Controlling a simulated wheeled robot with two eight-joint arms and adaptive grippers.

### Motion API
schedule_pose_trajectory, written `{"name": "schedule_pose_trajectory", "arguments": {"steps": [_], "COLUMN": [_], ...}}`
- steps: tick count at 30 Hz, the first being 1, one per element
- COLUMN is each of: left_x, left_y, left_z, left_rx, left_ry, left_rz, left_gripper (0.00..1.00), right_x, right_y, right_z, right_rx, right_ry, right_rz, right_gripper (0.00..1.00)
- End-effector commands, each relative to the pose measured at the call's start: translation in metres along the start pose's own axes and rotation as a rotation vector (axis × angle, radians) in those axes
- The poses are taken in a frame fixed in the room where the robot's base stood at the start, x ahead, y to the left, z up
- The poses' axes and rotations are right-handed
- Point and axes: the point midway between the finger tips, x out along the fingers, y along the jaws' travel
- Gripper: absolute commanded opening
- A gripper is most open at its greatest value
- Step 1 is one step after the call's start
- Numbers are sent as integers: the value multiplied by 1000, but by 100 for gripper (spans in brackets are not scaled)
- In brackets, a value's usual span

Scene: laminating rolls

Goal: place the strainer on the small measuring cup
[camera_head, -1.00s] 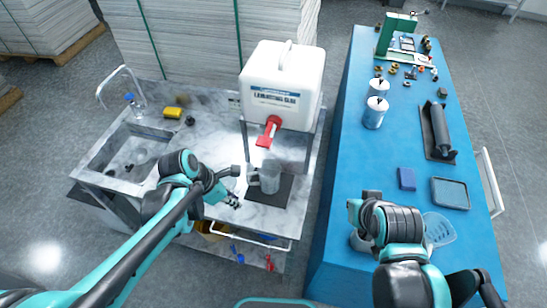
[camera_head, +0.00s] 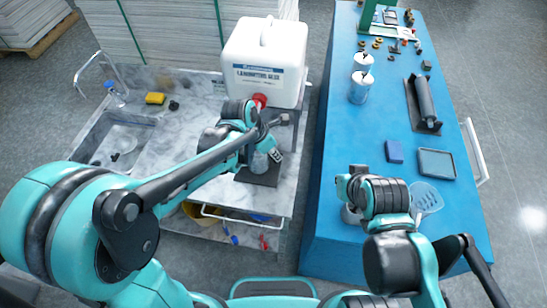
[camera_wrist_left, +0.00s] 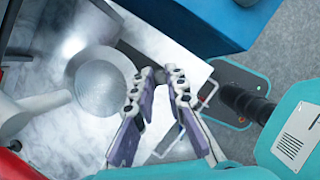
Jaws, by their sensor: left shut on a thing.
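A pale blue perforated piece (camera_head: 427,197), probably the strainer, lies on the blue table right of my right arm.
A white canister (camera_head: 265,65) with a red tap (camera_head: 260,100) stands behind the jug. The marble counter (camera_head: 195,95) has a sink at left. The blue table (camera_head: 335,130) carries white cans, a black roller, a blue block and a tray. A floor gap separates counter and table.

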Motion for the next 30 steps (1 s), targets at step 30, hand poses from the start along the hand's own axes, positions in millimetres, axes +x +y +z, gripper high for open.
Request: {"name": "schedule_pose_trajectory", "arguments": {"steps": [30], "left_x": [31], "left_y": [0], "left_z": [-15], "left_rx": [-1], "left_ry": [0], "left_rz": [1], "left_gripper": [33], "right_x": [11], "right_y": [0], "right_z": [8], "right_rx": [0], "right_ry": [0], "right_rz": [0], "right_gripper": [0]}}
